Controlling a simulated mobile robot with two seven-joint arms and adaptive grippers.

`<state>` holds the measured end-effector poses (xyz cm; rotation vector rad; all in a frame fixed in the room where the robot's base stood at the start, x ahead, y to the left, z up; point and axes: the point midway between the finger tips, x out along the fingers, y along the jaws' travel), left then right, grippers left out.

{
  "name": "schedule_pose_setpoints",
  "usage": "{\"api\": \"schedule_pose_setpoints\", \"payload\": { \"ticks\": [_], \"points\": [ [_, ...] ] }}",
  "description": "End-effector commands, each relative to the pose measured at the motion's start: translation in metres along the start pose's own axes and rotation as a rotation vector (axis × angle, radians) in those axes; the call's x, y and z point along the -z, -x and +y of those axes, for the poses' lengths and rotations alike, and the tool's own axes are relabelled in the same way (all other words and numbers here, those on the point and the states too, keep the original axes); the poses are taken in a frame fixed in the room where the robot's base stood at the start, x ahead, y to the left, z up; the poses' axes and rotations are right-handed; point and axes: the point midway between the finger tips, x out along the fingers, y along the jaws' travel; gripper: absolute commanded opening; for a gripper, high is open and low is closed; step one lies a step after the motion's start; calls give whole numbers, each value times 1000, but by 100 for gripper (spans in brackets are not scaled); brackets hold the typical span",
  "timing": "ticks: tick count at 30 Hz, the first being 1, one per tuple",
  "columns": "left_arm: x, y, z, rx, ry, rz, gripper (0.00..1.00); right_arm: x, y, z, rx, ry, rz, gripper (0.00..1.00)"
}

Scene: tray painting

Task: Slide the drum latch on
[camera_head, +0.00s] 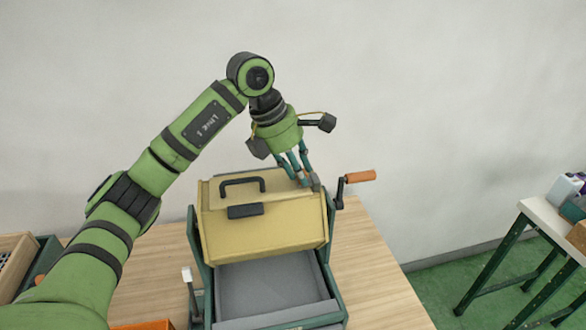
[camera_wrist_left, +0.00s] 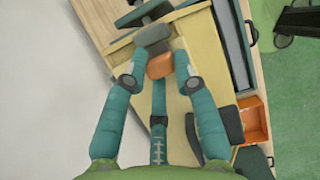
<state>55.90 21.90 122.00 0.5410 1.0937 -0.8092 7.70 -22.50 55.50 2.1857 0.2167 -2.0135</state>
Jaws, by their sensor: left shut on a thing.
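The drum is a yellow, box-like body (camera_head: 265,225) with a black handle on its lid, held in a green frame on the table. My left gripper (camera_head: 308,178) reaches down to the drum's top right corner. In the left wrist view its teal fingers (camera_wrist_left: 158,75) are shut on a small orange piece (camera_wrist_left: 160,65) at the drum's yellow edge, which seems to be the drum latch. A grey block (camera_wrist_left: 152,35) sits just beyond it. In the head view the fingers mostly hide the latch, so its exact position cannot be told. My right gripper is not in view.
A crank with an orange grip (camera_head: 360,176) sticks out right of the drum, close to my left gripper. A grey tray (camera_head: 270,288) lies below the drum. An orange bin (camera_wrist_left: 252,118) stands nearby. The wooden table (camera_head: 375,260) is clear on the right.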

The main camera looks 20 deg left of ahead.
Motion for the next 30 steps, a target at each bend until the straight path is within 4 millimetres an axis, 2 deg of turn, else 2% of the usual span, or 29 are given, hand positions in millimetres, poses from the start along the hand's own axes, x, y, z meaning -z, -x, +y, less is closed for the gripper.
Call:
{"api": "schedule_pose_setpoints", "payload": {
  "ticks": [2,3,4,14,22,26,30],
  "points": [
    [-5,2,-1,-2,-8,-18,0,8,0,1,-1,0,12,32],
    [-6,2,-1,-2,-9,-18,44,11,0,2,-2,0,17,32],
    [-6,2,-1,-2,-9,-19,51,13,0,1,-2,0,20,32],
    [-3,0,-1,-1,-5,-11,51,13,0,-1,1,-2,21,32],
    [-3,3,-1,-1,-4,-9,51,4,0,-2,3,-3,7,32],
    [-3,17,0,-4,-4,-11,51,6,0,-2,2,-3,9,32],
    [-2,46,0,-6,-3,-13,51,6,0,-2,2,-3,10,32]
  ]
}}
